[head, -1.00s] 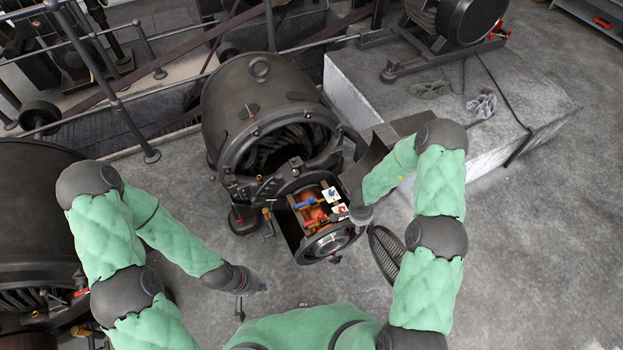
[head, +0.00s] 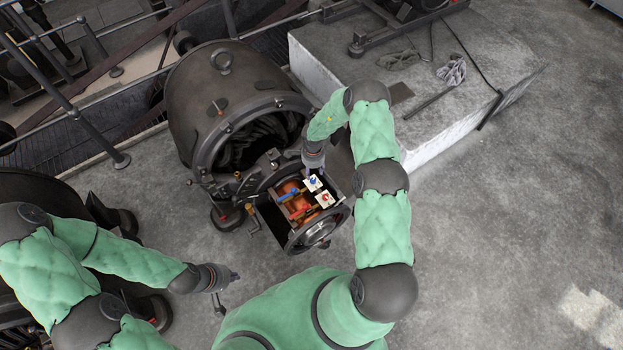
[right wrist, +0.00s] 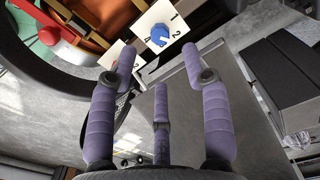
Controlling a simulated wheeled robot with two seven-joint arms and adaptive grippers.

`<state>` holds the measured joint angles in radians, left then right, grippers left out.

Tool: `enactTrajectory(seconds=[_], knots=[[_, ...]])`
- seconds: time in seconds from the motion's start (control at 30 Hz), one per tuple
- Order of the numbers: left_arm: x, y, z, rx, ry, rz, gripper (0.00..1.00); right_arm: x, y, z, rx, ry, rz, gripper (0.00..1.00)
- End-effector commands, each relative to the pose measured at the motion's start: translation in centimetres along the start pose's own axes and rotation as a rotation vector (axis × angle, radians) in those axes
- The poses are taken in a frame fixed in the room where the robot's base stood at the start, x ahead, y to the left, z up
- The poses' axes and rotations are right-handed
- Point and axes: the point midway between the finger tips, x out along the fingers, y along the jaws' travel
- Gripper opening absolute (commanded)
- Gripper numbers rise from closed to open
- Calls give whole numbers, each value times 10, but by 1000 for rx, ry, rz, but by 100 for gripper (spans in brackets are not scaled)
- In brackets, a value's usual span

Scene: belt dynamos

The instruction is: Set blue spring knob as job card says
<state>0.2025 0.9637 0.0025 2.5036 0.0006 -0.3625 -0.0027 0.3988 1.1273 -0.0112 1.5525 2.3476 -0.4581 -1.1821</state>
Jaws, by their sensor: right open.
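The blue knob (head: 314,182) sits on a white plate (head: 309,187) in the open housing of the dynamo (head: 235,115). In the right wrist view the blue knob (right wrist: 158,36) shows just beyond my fingertips, with digits 1, 2 and 4 readable around it. My right gripper (head: 314,165) is just above the plate; its purple fingers (right wrist: 159,62) are spread and empty, apart from the knob. My left gripper (head: 232,277) hangs over the floor, away from the housing; its finger opening is too small to judge. I cannot make out a job card.
A red knob (head: 325,199) on a second white plate is beside the blue one. A blue handle (head: 288,194) and a red handle (head: 299,212) lie to their left. A concrete plinth (head: 435,130) with gloves (head: 452,70) stands behind; floor at right is clear.

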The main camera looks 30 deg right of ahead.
Motion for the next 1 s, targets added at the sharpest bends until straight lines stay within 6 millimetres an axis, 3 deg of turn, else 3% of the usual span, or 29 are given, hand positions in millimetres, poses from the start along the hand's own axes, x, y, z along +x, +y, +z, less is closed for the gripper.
enactTrajectory(seconds=[0.1,0.33,0.5,0.83,0.87,1.0], knots=[[10,-4,0,0,0,0,0,27,1,0,0,0,2,48],[20,-7,-1,0,0,0,0,60,0,0,1,0,1,48],[23,-8,-1,0,0,0,0,71,0,0,1,1,-1,48],[23,-8,-1,0,1,0,0,72,0,0,0,1,-1,48],[23,-8,-1,0,1,0,0,72,0,0,0,1,-1,43],[23,-8,-1,0,0,0,0,72,0,0,0,1,-1,3]])
